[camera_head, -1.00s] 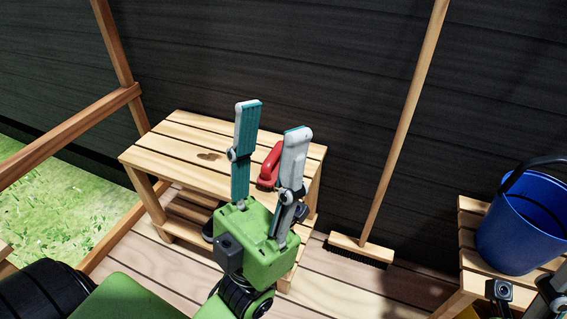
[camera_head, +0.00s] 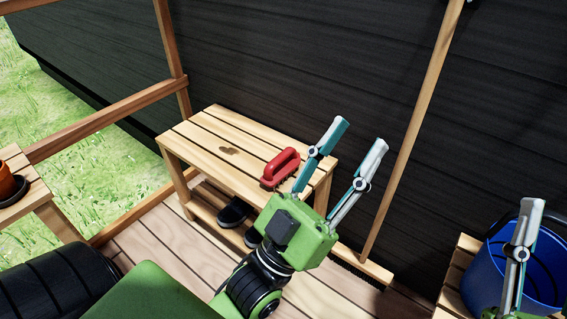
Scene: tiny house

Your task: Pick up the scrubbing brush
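The red scrubbing brush (camera_head: 280,168) lies on the slatted wooden bench (camera_head: 192,135), toward its right end. Its arched handle shows, and dark bristles show at its lower edge. My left gripper (camera_head: 359,133) is open and empty, with its two fingers apart and pointing up in the picture. Its left finger is just right of the brush and overlaps its edge in the view; I cannot tell whether they touch. My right gripper (camera_head: 528,225) shows only in part at the bottom right, in front of the blue bucket; its opening is unclear.
A broom (camera_head: 410,140) leans on the dark wall right of the bench. A blue bucket (camera_head: 546,262) stands on a wooden stand at the right. Dark shoes (camera_head: 234,212) sit on the bench's lower shelf. A terracotta pot (camera_head: 8,182) is at the left edge.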

